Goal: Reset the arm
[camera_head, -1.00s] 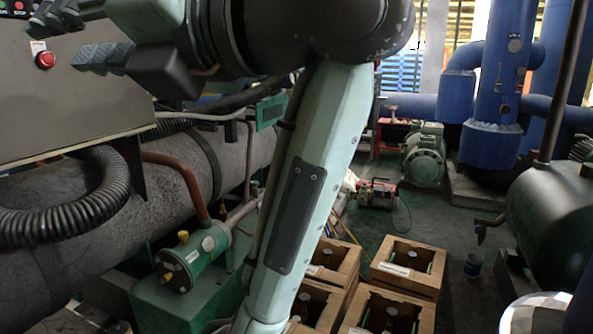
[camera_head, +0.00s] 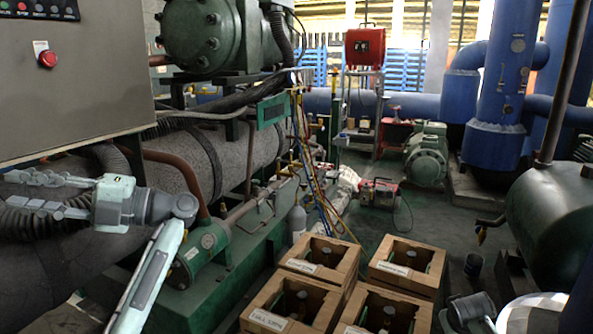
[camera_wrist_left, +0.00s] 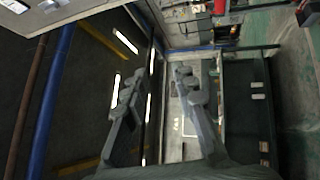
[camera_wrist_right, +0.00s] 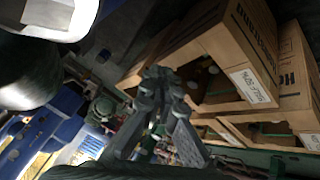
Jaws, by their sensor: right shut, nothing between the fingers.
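My left arm comes in at the lower left of the head view. Its gripper (camera_head: 12,190) points left, in front of the large grey insulated pipe (camera_head: 220,160) and below the control panel (camera_head: 75,90). The left wrist view shows the two left fingers (camera_wrist_left: 155,80) spread apart with nothing between them. In the right wrist view the right gripper (camera_wrist_right: 158,80) has its fingertips together and empty. Wooden crates (camera_wrist_right: 225,60) show beyond it in that view; I cannot tell the exact distance. The right fingers are not clearly seen in the head view.
A green tank (camera_head: 560,220) is at the right.

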